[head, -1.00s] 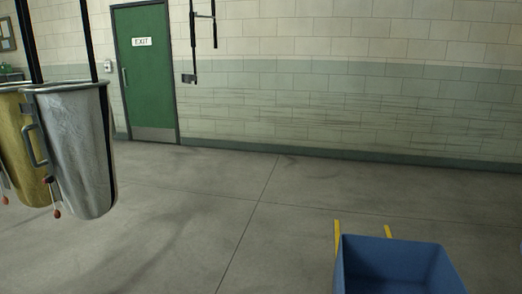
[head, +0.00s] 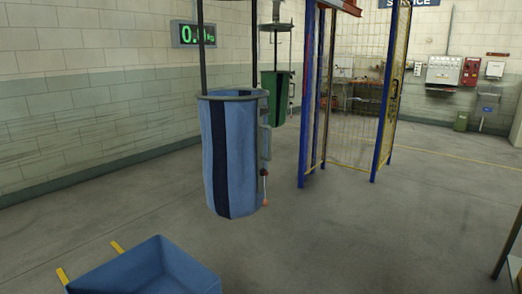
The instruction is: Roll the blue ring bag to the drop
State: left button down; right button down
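The blue ring bag (head: 230,155) hangs from two dark straps near the middle of the head view. It is light blue with dark vertical stripes and a grey ring at its top. A handle sits on its right side, and a cord with a red-orange knob (head: 265,202) hangs below the handle. The bag hangs clear of the floor, behind and to the right of a blue bin (head: 150,270) at the lower left. Neither of my grippers shows in the head view.
A green bag (head: 278,98) hangs farther back. A blue-posted mesh cage (head: 350,100) stands right of the bags. A green digital display (head: 194,34) is on the left wall. Open floor lies at the front right.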

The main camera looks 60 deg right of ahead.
aim_at(237, 135)
jog(key=z, duration=1.9)
